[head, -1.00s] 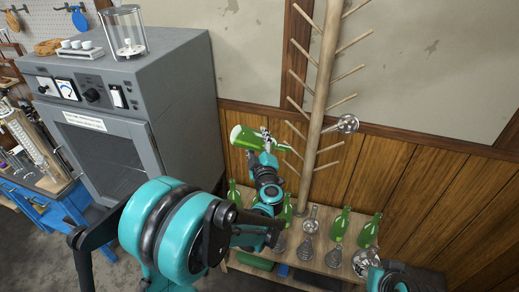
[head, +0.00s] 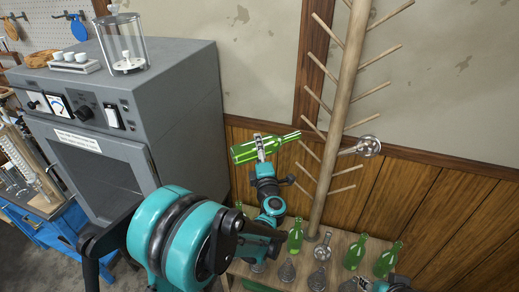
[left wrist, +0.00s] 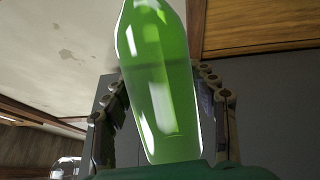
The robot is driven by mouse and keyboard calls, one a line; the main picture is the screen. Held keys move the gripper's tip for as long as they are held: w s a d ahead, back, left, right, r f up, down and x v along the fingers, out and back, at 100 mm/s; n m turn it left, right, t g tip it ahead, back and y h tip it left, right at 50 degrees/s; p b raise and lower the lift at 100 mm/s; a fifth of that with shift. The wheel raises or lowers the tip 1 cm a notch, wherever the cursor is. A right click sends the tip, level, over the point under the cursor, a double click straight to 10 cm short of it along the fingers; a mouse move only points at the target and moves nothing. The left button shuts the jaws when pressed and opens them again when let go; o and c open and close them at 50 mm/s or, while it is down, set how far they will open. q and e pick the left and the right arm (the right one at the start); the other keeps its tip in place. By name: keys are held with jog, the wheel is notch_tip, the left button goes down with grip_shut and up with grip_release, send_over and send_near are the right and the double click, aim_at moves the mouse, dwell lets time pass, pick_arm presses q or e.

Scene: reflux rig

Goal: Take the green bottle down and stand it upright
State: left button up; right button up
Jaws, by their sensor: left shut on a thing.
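The green bottle (head: 243,153) is held in the air, lying close to level with its neck pointing right and slightly up. My left gripper (head: 262,147) is shut around its body. In the left wrist view the bottle (left wrist: 165,95) stands between the two fingers (left wrist: 163,110). The bottle's mouth is close to the left peg tips of the wooden drying rack (head: 340,130); I cannot tell whether it touches one. Only a sliver of what may be my right arm shows at the bottom edge; its gripper is not visible.
A low wooden bench (head: 335,248) below carries several green bottles (head: 295,238) and clear flasks (head: 321,252). A clear flask (head: 369,146) hangs on a right peg of the rack. A grey oven (head: 160,95) stands at left, with a glass jar (head: 122,45) on top.

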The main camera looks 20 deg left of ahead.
aim_at(267, 153)
pick_arm(q)
jog(key=shift+w+f+n+t+b, duration=0.15)
jog(key=shift+f+n+t+b, duration=0.25)
jog(key=shift+n, duration=0.8)
jog(key=n, duration=0.1)
jog(key=f+n+b, duration=0.1)
jog(key=n, duration=0.2)
jog(key=shift+w+d+f, duration=0.2)
jog(key=shift+d, duration=0.05)
jog(key=n, duration=0.1)
jog(key=n+b, duration=0.1)
jog(key=f+n+b, duration=0.1)
jog(key=shift+w+d+t+y, duration=0.2)
jog(key=shift+d+t+y, duration=0.05)
jog(key=shift+t+y, duration=0.15)
jog(key=n, duration=0.1)
jog(key=n+b, duration=0.1)
jog(key=n, duration=0.1)
jog(key=shift+w+d+f+b, duration=0.1)
jog(key=shift+w+d+b, duration=0.15)
jog(key=shift+d+b, duration=0.15)
jog(key=n, duration=0.2)
jog(key=n+y, duration=0.1)
jog(key=n, duration=0.1)
jog(key=d+n, duration=0.1)
jog(key=shift+w+n+y, duration=0.3)
jog(key=shift+w+n, duration=0.1)
pick_arm(e)
notch_tip(267, 153, down, 6)
jog(key=shift+r, duration=0.15)
